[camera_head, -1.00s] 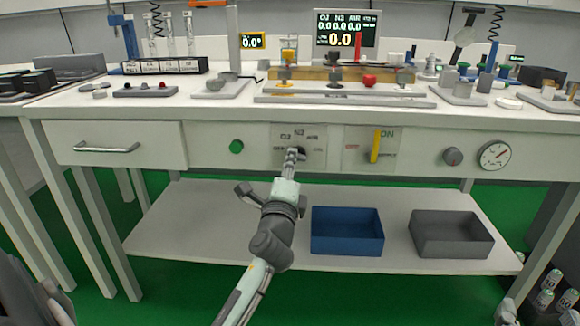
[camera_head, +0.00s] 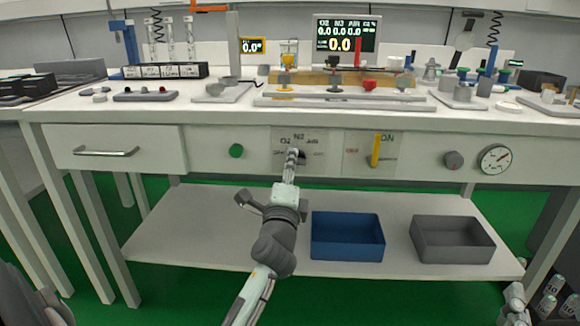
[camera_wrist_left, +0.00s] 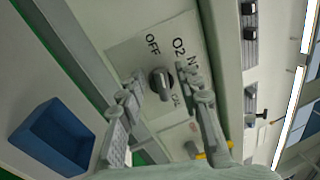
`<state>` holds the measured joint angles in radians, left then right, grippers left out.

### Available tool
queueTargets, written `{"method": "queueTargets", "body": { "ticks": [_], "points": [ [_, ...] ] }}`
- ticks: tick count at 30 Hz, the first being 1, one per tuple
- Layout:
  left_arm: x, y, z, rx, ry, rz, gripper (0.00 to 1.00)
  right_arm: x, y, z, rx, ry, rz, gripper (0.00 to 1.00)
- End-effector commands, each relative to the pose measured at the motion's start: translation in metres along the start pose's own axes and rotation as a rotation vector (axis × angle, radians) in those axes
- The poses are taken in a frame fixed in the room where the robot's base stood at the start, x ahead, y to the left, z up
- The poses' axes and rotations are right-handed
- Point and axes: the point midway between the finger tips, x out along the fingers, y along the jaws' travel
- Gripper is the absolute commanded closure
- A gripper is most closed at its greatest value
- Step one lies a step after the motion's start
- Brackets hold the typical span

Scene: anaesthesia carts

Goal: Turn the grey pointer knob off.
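The grey pointer knob (camera_wrist_left: 161,84) sits on a pale panel with OFF, O2 and N2 labels, seen tilted in the left wrist view. My left gripper (camera_wrist_left: 157,84) is open, with one finger on each side of the knob. I cannot tell whether either finger touches it. Which label the pointer faces is not clear. In the head view my left gripper (camera_head: 292,155) is at the panel below the bench top and hides most of the knob. A grey part at the lower right edge of the head view looks like my right gripper (camera_head: 515,297); its fingers are unclear.
A yellow lever (camera_head: 376,150) is right of the knob panel and a green button (camera_head: 236,151) left of it. A small dark knob (camera_head: 453,160) and a gauge (camera_head: 495,158) lie further right. A blue bin (camera_head: 347,247) and a grey bin (camera_head: 453,255) stand on the lower shelf.

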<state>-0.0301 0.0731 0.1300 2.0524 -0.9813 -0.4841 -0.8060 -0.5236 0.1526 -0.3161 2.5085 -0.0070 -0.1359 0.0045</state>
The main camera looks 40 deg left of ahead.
Motion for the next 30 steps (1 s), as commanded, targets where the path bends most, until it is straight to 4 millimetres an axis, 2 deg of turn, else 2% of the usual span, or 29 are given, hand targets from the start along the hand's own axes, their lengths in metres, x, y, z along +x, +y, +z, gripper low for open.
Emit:
{"method": "queueTargets", "body": {
  "ticks": [8, 21, 30],
  "points": [
    [-0.004, 0.0, 0.0, 0.0, 0.0, 0.0, 0.66, 0.0, 0.0, 0.0, 0.0, -0.001, 0.0, 0.44],
    [-0.068, 0.001, 0.0, 0.0, 0.0, 0.001, 0.66, 0.0, 0.0, 0.0, 0.0, -0.001, 0.0, 0.44],
    [-0.075, 0.0, 0.0, 0.0, 0.0, 0.0, 0.66, 0.0, 0.0, 0.0, 0.0, -0.001, 0.0, 0.44]
  ]
}}
